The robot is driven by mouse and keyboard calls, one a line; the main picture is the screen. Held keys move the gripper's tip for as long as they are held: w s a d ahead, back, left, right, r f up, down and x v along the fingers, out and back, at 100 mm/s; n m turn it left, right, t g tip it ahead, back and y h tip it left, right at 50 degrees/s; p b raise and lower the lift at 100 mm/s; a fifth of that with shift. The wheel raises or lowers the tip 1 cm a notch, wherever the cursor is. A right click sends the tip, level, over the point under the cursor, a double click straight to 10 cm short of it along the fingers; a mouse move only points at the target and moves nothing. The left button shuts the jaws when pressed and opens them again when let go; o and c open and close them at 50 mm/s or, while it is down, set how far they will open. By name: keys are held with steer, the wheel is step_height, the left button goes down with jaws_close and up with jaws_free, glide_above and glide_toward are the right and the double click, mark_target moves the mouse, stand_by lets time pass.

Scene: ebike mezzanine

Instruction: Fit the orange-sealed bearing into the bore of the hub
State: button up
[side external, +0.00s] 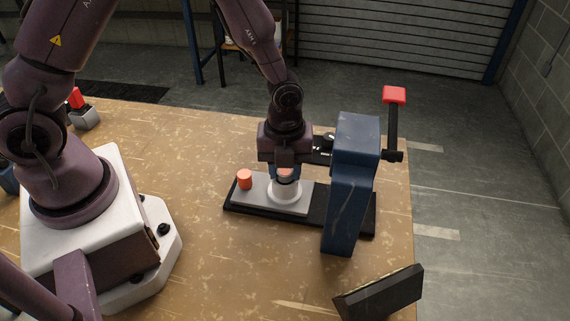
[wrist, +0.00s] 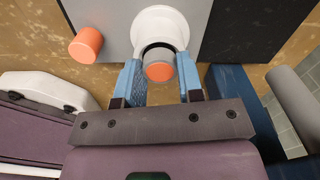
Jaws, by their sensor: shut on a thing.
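The white hub (side external: 285,193) stands upright on a grey plate (side external: 308,198); in the wrist view the hub (wrist: 160,20) shows just beyond my fingers. My gripper (side external: 286,172) points down right above the hub. Its two blue fingers (wrist: 159,66) are shut on the bearing (wrist: 159,72), which shows an orange face and a dark and light rim. The bearing is over the hub's mouth; the fingers and bearing hide the bore, so I cannot tell whether it touches or enters it.
An orange cylinder (side external: 244,179) stands on the plate left of the hub. A blue press (side external: 350,185) with a red-topped lever (side external: 394,95) rises close on the right. A dark wedge-shaped block (side external: 380,293) lies at the front right. The wooden table (side external: 225,265) is clear in front.

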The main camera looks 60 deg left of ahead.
steer(key=o, duration=1)
step_height(320, 180, up, 18)
stand_by(0.4)
